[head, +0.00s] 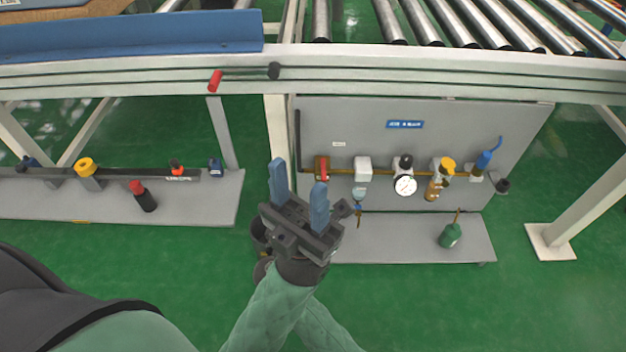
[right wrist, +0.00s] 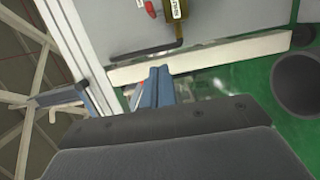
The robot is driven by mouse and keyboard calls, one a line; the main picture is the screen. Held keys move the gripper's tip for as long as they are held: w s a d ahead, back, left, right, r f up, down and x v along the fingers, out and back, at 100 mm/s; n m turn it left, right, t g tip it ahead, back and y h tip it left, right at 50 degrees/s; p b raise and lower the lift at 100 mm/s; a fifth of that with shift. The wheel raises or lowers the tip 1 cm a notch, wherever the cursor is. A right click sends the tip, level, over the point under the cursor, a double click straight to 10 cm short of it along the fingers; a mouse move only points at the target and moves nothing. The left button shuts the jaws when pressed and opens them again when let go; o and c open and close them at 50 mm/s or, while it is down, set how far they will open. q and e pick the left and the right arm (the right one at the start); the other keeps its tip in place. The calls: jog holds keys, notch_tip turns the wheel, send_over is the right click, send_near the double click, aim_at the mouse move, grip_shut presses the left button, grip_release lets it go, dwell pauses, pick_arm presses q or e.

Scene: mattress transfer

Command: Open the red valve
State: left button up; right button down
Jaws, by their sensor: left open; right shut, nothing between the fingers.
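The red valve has a red handle (head: 323,170) on a brass body at the left end of the pipe on the grey panel. Its red handle also shows at the top of the right wrist view (right wrist: 150,9), beside the brass body (right wrist: 178,9). My left gripper (head: 299,194) is open, its two blue fingers apart and empty. In the head view its right fingertip lies just below the red handle; I cannot tell whether they touch.
The panel (head: 450,120) also carries a white box (head: 363,169), a gauge (head: 405,186), a yellow knob (head: 447,165) and a blue lever (head: 486,158). A roller conveyor's frame rail (head: 450,68) runs above.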

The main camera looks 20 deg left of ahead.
aim_at(323, 170)
jog(key=w+d+b, duration=0.1)
jog(key=w+d, duration=0.2)
jog(key=w, duration=0.8)
jog(key=shift+b, duration=0.4)
jog(key=shift+w, duration=0.1)
jog(key=shift+d, duration=0.2)
